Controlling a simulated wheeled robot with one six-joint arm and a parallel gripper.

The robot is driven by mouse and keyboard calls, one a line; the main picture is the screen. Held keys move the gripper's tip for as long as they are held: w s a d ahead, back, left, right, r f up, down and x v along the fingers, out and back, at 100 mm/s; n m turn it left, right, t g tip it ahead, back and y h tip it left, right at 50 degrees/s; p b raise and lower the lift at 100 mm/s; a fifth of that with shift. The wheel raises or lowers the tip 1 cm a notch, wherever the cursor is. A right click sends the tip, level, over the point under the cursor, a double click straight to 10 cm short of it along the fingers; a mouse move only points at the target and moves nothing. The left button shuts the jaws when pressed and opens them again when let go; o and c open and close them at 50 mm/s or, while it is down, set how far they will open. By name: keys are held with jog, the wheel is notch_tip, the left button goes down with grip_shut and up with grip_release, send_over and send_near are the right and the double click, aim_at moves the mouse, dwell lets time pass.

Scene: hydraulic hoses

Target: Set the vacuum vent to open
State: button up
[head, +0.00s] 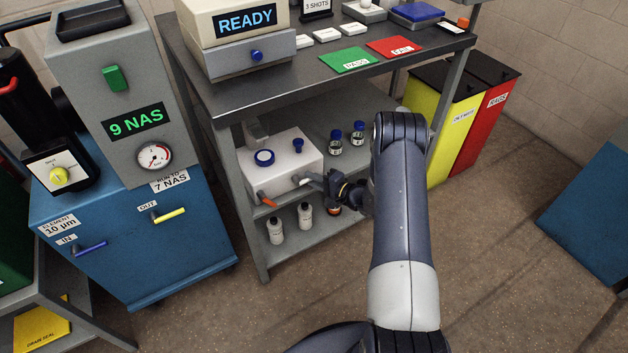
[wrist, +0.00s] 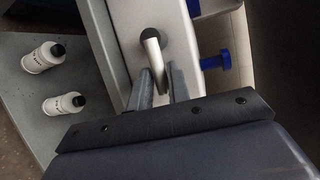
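The vacuum vent seems to be the white lever (head: 302,180) on the front of a white box (head: 255,184) on the bench's lower shelf; I can read no label on it. In the wrist view the white lever (wrist: 151,48) comes out of a dark round hub and points toward my gripper. My gripper (head: 325,184) is at the lever, to its right in the head view. In the wrist view the fingers of my gripper (wrist: 160,75) lie on either side of the lever's end. I cannot tell whether they press on it.
An orange lever (head: 268,202) is on the same box, left of the white one. A blue knob (head: 297,146) and a blue cap (head: 264,157) are on top. White bottles (head: 275,231) stand below. Blue-capped jars (head: 336,144) stand right of the box. The bench top lies above.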

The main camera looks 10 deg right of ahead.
aim_at(308, 192)
grip_shut()
jog(key=shift+f, duration=0.1)
jog(key=f+m+b, duration=0.1)
jog(key=b, duration=0.3)
jog(key=shift+f+y, duration=0.15)
jog(key=shift+y, duration=0.25)
jog(key=m+b, duration=0.2)
jog(key=b, duration=0.1)
jog(key=f+m+t+y+b, duration=0.1)
jog(key=m+b, duration=0.1)
jog(key=b, duration=0.1)
jog(key=a+f+m+t+b, duration=0.1)
jog(key=b, duration=0.2)
jog(key=shift+s+f+m+y, duration=0.1)
jog(key=shift+m+y, duration=0.2)
jog(key=shift+m, duration=0.1)
jog(key=shift+s+a+f+m+t+b, duration=0.2)
jog(key=shift+m+t+b, duration=0.45)
jog(key=shift+m, duration=0.45)
jog(key=shift+a+f+m+t+b, duration=0.1)
jog(key=shift+a+m+t+b, duration=0.25)
jog(key=shift+m+b, duration=0.6)
jog(key=shift+m, duration=0.35)
